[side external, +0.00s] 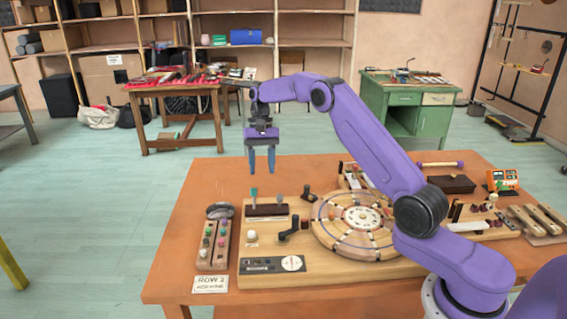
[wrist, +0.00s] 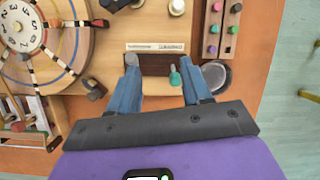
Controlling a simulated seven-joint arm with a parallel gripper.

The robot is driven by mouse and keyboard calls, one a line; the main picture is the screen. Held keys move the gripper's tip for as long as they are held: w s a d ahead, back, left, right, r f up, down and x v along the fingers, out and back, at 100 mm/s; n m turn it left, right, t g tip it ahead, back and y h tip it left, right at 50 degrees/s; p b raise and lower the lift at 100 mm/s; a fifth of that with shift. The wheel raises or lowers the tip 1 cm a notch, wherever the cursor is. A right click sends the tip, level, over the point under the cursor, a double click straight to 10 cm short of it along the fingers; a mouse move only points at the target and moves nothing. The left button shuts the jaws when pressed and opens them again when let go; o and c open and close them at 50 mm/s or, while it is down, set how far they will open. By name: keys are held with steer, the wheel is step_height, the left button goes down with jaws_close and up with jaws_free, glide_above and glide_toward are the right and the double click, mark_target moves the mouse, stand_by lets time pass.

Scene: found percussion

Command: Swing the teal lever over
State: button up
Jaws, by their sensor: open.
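The teal lever (side external: 253,195) stands upright at the left part of a dark brown block (side external: 267,210) on the wooden board. In the wrist view the teal lever (wrist: 174,76) shows between my two blue fingers, nearer the right one. My gripper (side external: 261,171) is open and empty, pointing down, above the block and apart from the lever. In the wrist view my gripper (wrist: 158,62) spans much of the block (wrist: 155,64). A grey-blue knob (side external: 279,199) stands at the block's right part; the left finger seems to hide it in the wrist view.
A numbered wheel (side external: 360,219) lies to the right on the board. A black crank (side external: 289,230) and a white ball (side external: 252,235) are in front of the block. A rack of coloured knobs (side external: 208,242) and a grey metal dish (side external: 219,210) lie to the left.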

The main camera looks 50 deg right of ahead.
steer(key=s+a+r, duration=0.1)
steer(key=s+r, duration=0.3)
steer(key=s, duration=0.5)
steer(key=shift+r, duration=0.1)
stand_by(0.3)
steer(key=s+a+r+n+h, duration=0.2)
steer(key=s+a+n, duration=0.7)
steer(key=s+a, duration=0.35)
steer(key=s+d+f+n+t, duration=0.1)
steer(key=s+n, duration=0.4)
steer(key=s, duration=0.5)
steer(key=s+d+f+n+t, duration=0.1)
steer(key=s+n, duration=0.4)
steer(key=s, duration=0.6)
steer(key=shift+d+t, duration=0.15)
steer(key=shift+t, duration=0.35)
